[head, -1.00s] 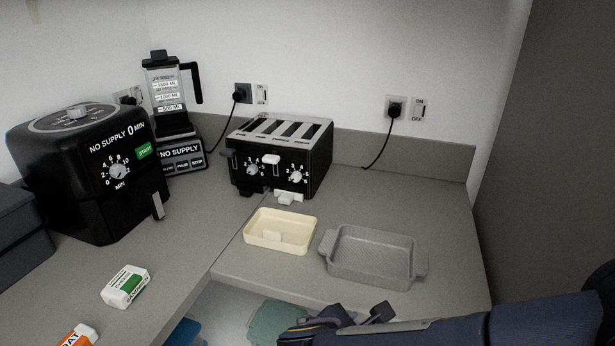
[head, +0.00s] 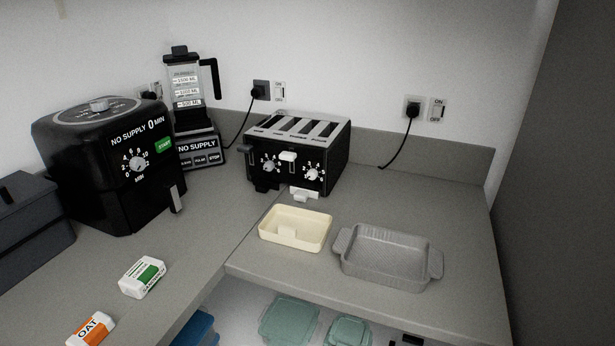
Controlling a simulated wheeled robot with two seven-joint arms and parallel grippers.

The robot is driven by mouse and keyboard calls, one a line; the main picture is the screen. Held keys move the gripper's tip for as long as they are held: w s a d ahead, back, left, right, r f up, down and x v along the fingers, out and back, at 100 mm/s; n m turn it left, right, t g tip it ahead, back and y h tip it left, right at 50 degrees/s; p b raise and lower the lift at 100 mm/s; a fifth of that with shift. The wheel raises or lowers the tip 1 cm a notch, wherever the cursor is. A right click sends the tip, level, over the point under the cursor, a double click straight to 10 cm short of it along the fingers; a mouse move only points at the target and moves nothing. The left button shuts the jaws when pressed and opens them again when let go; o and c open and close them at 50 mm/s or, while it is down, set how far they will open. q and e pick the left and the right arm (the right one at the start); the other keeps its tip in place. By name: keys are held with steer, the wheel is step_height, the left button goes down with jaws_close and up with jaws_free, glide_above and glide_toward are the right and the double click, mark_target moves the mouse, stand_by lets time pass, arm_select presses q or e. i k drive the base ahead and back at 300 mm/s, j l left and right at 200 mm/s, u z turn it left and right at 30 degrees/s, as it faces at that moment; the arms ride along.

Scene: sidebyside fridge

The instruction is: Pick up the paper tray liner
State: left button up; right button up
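A cream, shallow rectangular tray with low walls (head: 295,229) lies on the counter in front of the toaster; it looks like the paper tray liner, though the picture does not settle this. A small raised tab or block of the same colour shows inside it. Nothing touches it from above. A small dark piece (head: 408,340) at the bottom edge may be the tip of my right gripper; its fingers cannot be made out. My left gripper is not in view.
A grey handled baking dish (head: 388,256) sits close to the cream tray's right. The toaster (head: 297,150), blender (head: 190,110) and air fryer (head: 108,160) stand behind and left. Two small packages (head: 142,277) lie on the left counter. Lidded containers (head: 290,318) sit below the counter edge.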

mark_target(297, 228)
steer(key=i+j+z, duration=0.1)
steer(key=z, duration=0.3)
steer(key=i+j+z, duration=0.15)
steer(key=z, duration=0.25)
steer(key=i+j+z, duration=0.1)
steer(key=z, duration=0.3)
